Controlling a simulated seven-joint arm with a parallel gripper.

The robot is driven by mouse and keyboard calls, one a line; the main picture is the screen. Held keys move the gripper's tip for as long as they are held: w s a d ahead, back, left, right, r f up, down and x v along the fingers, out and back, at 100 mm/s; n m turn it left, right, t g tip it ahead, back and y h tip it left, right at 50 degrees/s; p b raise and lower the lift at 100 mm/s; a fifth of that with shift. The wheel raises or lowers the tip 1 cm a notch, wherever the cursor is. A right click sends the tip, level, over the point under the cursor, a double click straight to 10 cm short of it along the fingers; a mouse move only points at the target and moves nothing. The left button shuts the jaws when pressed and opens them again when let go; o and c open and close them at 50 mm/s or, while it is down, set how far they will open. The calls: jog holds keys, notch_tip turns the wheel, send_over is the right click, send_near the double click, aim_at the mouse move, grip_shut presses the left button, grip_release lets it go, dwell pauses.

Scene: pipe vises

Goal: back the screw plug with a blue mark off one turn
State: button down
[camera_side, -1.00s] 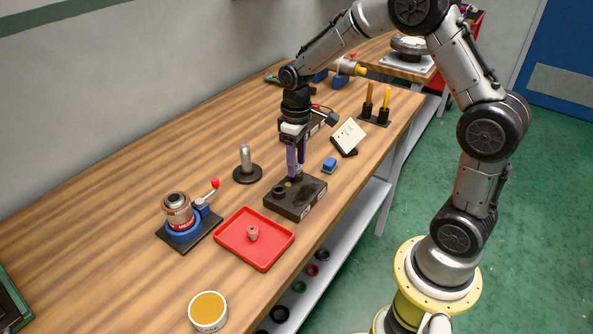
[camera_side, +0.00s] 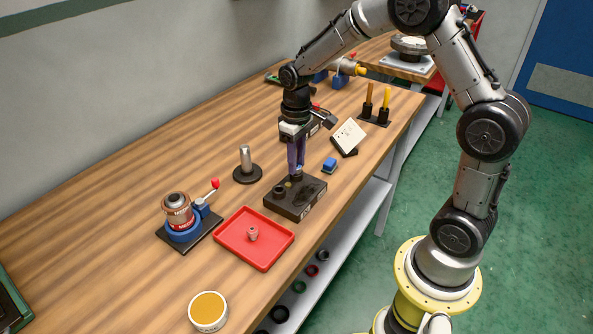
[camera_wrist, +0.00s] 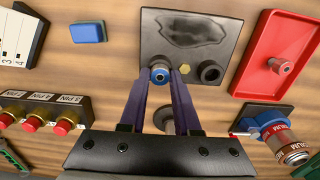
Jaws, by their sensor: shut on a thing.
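The screw plug with a blue mark (camera_wrist: 160,76) sits at the edge of a dark block (camera_wrist: 190,35); its round top shows a blue ring in the wrist view. The block (camera_side: 295,205) lies flat on the bench in the side view. My gripper (camera_side: 296,177) points down over the block, its purple fingers shut on the plug. In the wrist view my gripper (camera_wrist: 160,72) has one finger on each side of the plug. In the side view the fingers hide most of the plug. I cannot tell how far its thread stands out.
Beside the plug are a yellow hexagonal piece (camera_wrist: 184,69) and a black round collar (camera_wrist: 211,72). A red tray (camera_side: 228,245) holds a small plug (camera_side: 253,234). A vise with a can (camera_side: 178,212), a metal post (camera_side: 246,160) and a blue block (camera_side: 330,165) stand nearby.

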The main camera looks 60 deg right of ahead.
jog(key=n, duration=0.5)
jog(key=shift+n, duration=0.4)
jog(key=c, duration=1.1)
grip_release()
jog(key=shift+n, duration=0.5)
jog(key=o, duration=0.5)
jog(key=shift+o, duration=0.2)
